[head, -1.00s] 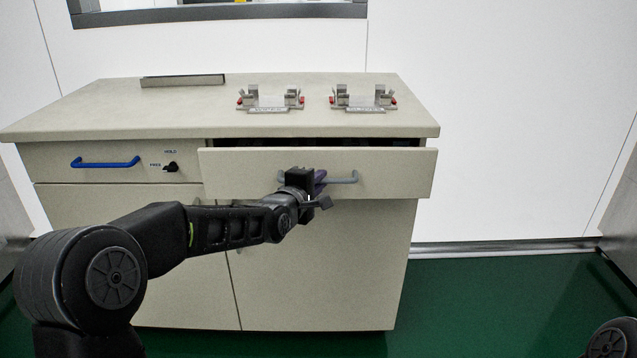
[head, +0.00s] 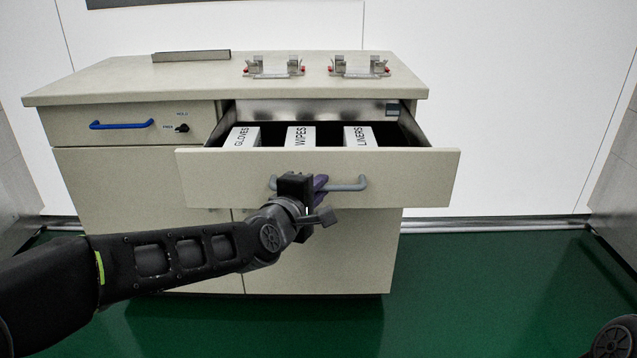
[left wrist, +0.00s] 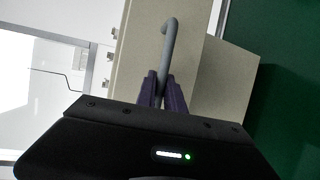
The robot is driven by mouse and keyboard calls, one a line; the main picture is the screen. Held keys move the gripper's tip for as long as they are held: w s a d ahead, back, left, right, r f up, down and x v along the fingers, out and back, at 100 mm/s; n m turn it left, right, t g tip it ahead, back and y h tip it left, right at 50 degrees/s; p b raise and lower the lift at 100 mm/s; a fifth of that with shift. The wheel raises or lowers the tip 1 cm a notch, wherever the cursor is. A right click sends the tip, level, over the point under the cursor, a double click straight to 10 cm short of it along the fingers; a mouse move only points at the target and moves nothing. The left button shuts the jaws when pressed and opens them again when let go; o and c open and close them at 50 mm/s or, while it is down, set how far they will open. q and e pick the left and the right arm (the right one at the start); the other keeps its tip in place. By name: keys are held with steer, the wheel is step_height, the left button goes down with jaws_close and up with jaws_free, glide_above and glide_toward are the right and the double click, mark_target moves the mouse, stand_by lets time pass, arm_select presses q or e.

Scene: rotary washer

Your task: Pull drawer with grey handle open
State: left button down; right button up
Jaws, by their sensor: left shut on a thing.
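The drawer with the grey handle (head: 420,180) stands well out from the cabinet in the head view. Its inside shows boxes marked gloves (head: 242,137), wipes (head: 300,137) and liners (head: 360,137). My left gripper (head: 318,185) is shut on the grey handle (head: 347,187), near its middle. In the left wrist view the purple fingers (left wrist: 163,93) close around the handle bar (left wrist: 166,50). The gripper hides part of the handle in the head view. My right gripper is not in view; only a bit of my right arm shows at the bottom right corner.
A closed drawer with a blue handle (head: 122,125) and a black knob (head: 182,128) is at the left. Two metal fixtures (head: 273,68) (head: 360,68) and a flat metal bar (head: 191,56) sit on the countertop (head: 130,80). Green floor (head: 480,290) is free at the right.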

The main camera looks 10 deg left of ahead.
arm_select(q)
steer(key=shift+s+d+f, duration=0.1)
steer(key=shift+s+d, duration=0.15)
steer(key=shift+s, duration=0.65)
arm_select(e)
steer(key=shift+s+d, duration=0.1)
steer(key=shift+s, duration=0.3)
arm_select(q)
steer(key=c, duration=1.5)
jaws_free()
steer(key=shift+o, duration=0.2)
steer(key=p+v, duration=0.1)
steer(key=v, duration=0.6)
steer(key=shift+s, duration=0.35)
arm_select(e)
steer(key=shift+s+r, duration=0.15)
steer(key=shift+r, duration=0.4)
